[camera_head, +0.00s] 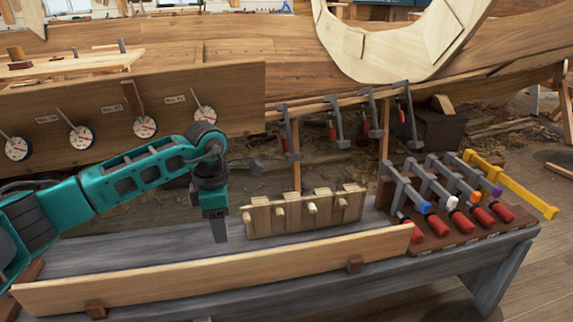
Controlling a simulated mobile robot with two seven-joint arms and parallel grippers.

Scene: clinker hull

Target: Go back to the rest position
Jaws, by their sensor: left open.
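My left arm comes in from the left, teal and black. My left gripper (219,228) points down over the grey bench (130,250), left of a small wooden block with several pegs (305,211). The gripper is open and nothing shows between its fingers. Its fingertips hang behind the long plank and appear close to the bench top; I cannot tell whether they touch it. My right gripper is not in view.
A long plank (200,280) stands along the bench's front edge. Clamps with red handles (437,226) lie on a brown rack at right, beside a yellow bar clamp (515,186). More clamps hang on a rail (335,125) behind. A board with round dials (145,126) stands behind my arm.

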